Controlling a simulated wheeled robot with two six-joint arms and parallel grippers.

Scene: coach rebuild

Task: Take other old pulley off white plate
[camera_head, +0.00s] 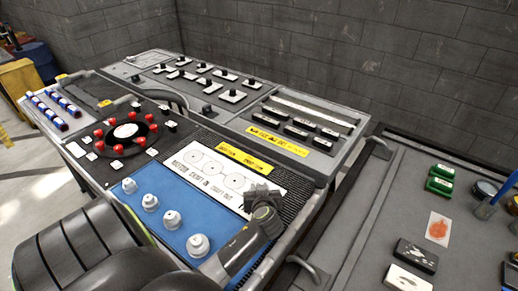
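The white plate (212,170) lies at the right of the bench, with round outlines and lettering printed on it. My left gripper (262,196) is over the plate's near right end, and its arm comes up from the bottom of the picture. The gripper's dark parts cover that end of the plate. I cannot tell whether a pulley is between or under the fingers. No old pulley shows clearly on the uncovered part of the plate. My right gripper is not in view.
A blue mat (185,210) left of the plate holds several pale stepped cylinders (198,245). A black disc ringed with red knobs (128,133) lies further left. Yellow labels (278,141) and raised racks stand behind. A grey cart (375,215) with small items stands at right.

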